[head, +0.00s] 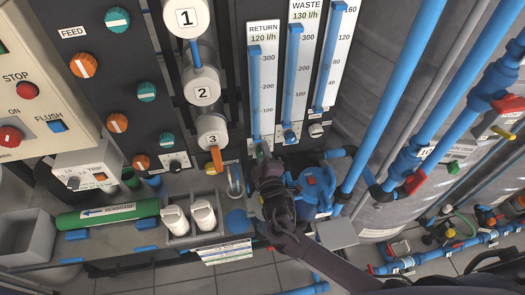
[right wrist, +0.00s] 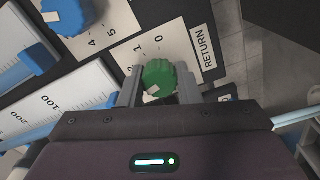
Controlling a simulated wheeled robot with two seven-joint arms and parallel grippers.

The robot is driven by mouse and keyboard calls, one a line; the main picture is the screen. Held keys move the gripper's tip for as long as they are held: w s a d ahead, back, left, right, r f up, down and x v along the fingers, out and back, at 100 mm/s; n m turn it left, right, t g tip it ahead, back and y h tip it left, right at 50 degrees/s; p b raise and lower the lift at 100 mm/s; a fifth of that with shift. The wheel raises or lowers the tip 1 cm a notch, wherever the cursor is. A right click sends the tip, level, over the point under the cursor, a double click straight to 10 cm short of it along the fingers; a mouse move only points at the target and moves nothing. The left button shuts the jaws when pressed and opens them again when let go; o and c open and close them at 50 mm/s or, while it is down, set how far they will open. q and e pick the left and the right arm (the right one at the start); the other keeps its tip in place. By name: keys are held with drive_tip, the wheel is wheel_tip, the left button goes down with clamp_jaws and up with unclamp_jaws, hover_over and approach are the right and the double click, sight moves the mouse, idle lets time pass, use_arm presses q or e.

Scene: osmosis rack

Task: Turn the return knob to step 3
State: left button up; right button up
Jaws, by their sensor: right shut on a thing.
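The return knob (right wrist: 159,77) is green and sits on a white scale plate marked RETURN in the right wrist view. A small white mark shows on its lower left edge; a 0 is legible on the plate, but I cannot tell which step the mark points to. My right gripper (right wrist: 159,88) is shut on the knob, one grey finger on each side. In the head view my right gripper (head: 264,160) is below the RETURN flow tube (head: 255,95) and hides most of the knob. My left gripper is not in view.
In the head view, a blue valve or pump (head: 316,187) stands close right of my gripper. White bottles (head: 203,215) in a tray are to its left. Blue pipes (head: 395,95) rise at right.

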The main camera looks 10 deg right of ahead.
drive_tip(key=shift+n, duration=0.6)
drive_tip(key=shift+f, duration=0.1)
drive_tip(key=o, duration=1)
drive_tip(key=shift+c, duration=0.2)
drive_tip(key=s+b, duration=0.1)
drive_tip(key=s, duration=0.7)
